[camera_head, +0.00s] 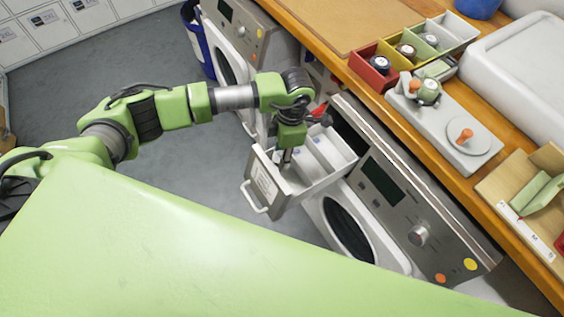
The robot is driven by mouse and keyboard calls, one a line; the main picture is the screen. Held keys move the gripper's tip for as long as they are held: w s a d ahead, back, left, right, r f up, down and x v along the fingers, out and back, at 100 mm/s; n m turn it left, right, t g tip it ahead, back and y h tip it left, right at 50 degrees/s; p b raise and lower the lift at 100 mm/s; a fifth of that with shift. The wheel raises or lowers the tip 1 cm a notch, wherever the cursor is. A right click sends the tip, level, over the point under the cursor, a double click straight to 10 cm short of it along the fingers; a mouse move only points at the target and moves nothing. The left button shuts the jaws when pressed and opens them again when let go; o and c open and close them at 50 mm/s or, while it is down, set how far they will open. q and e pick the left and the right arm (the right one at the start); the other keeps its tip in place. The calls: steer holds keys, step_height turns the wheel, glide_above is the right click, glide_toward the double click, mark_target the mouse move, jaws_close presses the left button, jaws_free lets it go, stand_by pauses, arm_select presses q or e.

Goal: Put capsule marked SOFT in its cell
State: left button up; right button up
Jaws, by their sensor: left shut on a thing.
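A white drawer (324,181) is pulled out of the machine front and has several cells inside. Its front carries a printed label (265,180) and a handle (257,198), which is free. My left gripper (286,158) points down into the drawer, close behind its front wall. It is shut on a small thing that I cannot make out. I cannot read the word SOFT anywhere. My right gripper is not in view.
A grey board (441,121) with orange knobs and a round pale-green piece (429,91) lies on the wooden counter. A white lidded bin (520,75) stands behind it. A machine door (350,225) is below the drawer. The grey floor (160,60) at left is clear.

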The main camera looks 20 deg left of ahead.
arm_select(q)
steer(key=shift+f, duration=0.7)
step_height(320, 180, down, 4)
steer(key=shift+r, duration=0.2)
steer(key=shift+f, duration=0.4)
steer(key=o, duration=0.8)
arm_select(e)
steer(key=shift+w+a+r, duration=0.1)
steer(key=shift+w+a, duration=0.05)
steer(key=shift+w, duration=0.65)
arm_select(q)
steer(key=shift+r, duration=0.15)
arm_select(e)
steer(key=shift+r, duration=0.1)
